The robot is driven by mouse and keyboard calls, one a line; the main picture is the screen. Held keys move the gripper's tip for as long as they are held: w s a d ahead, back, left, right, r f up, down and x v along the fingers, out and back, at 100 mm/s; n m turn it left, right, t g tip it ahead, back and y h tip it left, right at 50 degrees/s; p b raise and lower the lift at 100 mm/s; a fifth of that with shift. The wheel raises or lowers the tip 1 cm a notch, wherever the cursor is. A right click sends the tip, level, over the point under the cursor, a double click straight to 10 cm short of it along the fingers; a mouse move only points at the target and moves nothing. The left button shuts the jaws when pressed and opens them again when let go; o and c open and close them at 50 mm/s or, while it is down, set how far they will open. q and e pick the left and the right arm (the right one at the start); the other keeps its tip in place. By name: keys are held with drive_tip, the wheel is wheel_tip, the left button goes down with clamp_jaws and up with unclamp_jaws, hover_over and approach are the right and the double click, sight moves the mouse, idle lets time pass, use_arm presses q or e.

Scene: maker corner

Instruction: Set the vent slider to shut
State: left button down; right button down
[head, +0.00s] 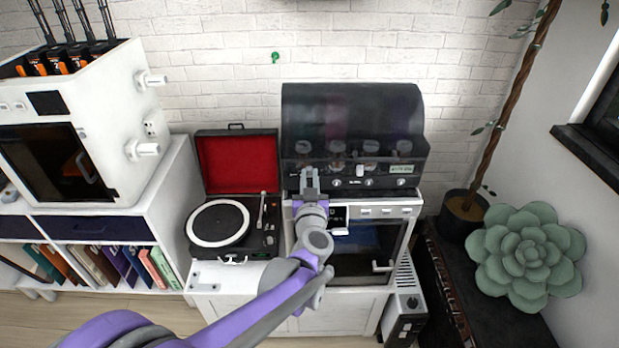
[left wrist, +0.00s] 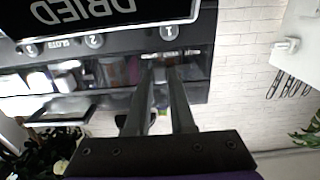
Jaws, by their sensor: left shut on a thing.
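The black filament unit (head: 352,125) with a dark clear lid stands against the brick wall. My left gripper (head: 309,176) reaches up to the left end of its front panel. In the left wrist view, the fingertips (left wrist: 160,66) are close together at the panel, beside small white lettering. The gripper is shut on a small part there, in the place of the vent slider; the fingers hide most of it, so its setting cannot be read. The panel also appears upside down in the left wrist view (left wrist: 120,45). My right gripper is not in view.
Round knobs (head: 369,182) line the panel to the right of my gripper. A white oven-like unit (head: 405,222) stands below, an open record player (head: 232,222) to the left. A plant pot (head: 462,211) and a large succulent (head: 528,252) are at the right.

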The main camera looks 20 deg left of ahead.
sight(296, 169)
use_arm(q)
drive_tip(key=a, duration=0.1)
drive_tip(key=s+a, duration=0.1)
drive_tip(key=a, duration=0.1)
drive_tip(key=shift+a, duration=0.15)
drive_tip(key=c, duration=1.1)
unclamp_jaws()
drive_tip(key=o, duration=0.3)
drive_tip(key=shift+a, duration=0.1)
drive_tip(key=shift+o, duration=0.2)
